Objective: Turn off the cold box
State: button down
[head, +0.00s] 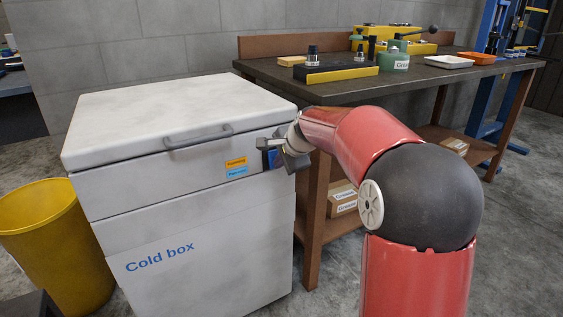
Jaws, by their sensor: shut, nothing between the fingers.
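The cold box (200,252) is a white chest with a blue "Cold box" label, standing on the left in the head view. Its lid (170,112) is down, with a grey handle (198,137) at the front. An orange and a blue sticker (236,167) sit on the upper front. My gripper (264,145) is at the front right corner of the box, right of the stickers. Its fingers are shut and empty, pointing left, close to the front face. A dark blue part shows beside the fingers. I cannot tell whether they touch the box, and my gripper may hide a switch there.
A yellow bin (55,240) stands left of the cold box. A brown workbench (345,91) stands at the back right, with tools, a green pot (394,60) and trays on top. Boxes (342,198) lie on its lower shelf.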

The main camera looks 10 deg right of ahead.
jog(key=shift+w+f+t+b, duration=0.15)
jog(key=shift+t+b, duration=0.25)
jog(key=shift+b, duration=0.75)
notch_tip(320, 180, up, 2)
jog(key=shift+a+p, duration=0.1)
jog(key=shift+p, duration=0.6)
